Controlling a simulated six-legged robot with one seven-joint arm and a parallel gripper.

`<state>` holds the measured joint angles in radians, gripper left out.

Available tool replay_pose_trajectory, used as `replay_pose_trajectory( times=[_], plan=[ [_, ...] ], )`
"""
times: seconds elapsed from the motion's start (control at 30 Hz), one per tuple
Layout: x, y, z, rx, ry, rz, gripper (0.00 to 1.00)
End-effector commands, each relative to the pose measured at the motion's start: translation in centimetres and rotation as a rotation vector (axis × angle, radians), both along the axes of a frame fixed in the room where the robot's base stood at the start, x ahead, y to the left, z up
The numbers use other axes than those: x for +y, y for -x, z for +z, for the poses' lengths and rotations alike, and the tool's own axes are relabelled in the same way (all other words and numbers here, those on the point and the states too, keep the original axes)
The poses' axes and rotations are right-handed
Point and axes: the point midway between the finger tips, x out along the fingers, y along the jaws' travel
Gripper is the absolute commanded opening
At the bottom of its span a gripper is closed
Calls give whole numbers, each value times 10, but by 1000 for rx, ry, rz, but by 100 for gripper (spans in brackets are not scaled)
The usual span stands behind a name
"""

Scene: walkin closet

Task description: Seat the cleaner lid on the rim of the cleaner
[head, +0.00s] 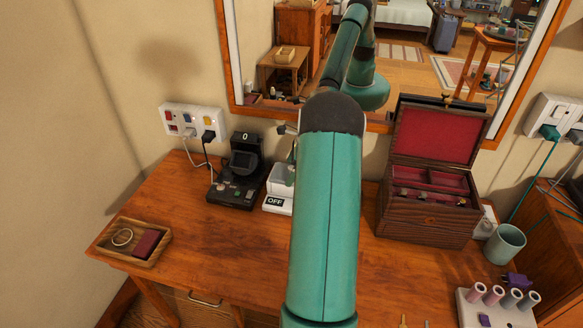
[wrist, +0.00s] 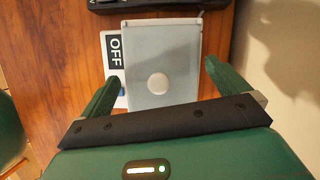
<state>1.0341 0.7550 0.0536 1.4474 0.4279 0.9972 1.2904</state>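The cleaner (head: 281,180) is a white box with an OFF label on the table, partly hidden behind my arm in the head view. In the wrist view its OFF panel (wrist: 115,48) shows at left. Beside the panel a grey, flat rectangular lid (wrist: 160,50) with a pale round spot lies over the cleaner body. I cannot tell whether it sits level on the rim. My gripper (wrist: 162,72) is above, its two green fingers spread on either side of the lid, with narrow gaps seen beside it. In the head view my arm hides most of the gripper.
A black device (head: 238,175) reading 0 stands close left of the cleaner. An open wooden jewelry box (head: 425,215) stands to the right, with a mirror behind. A wooden tray (head: 118,256) is at the far left.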

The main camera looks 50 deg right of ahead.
Motion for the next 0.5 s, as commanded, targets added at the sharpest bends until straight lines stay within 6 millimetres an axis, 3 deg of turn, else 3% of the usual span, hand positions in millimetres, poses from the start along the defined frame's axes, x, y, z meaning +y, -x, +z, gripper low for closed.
replay_pose_trajectory(
  times=[0.27,0.5],
  plan=[
    [-2,2,7,-1,1,0,100],
    [-11,15,46,-2,4,-1,100]
  ],
)
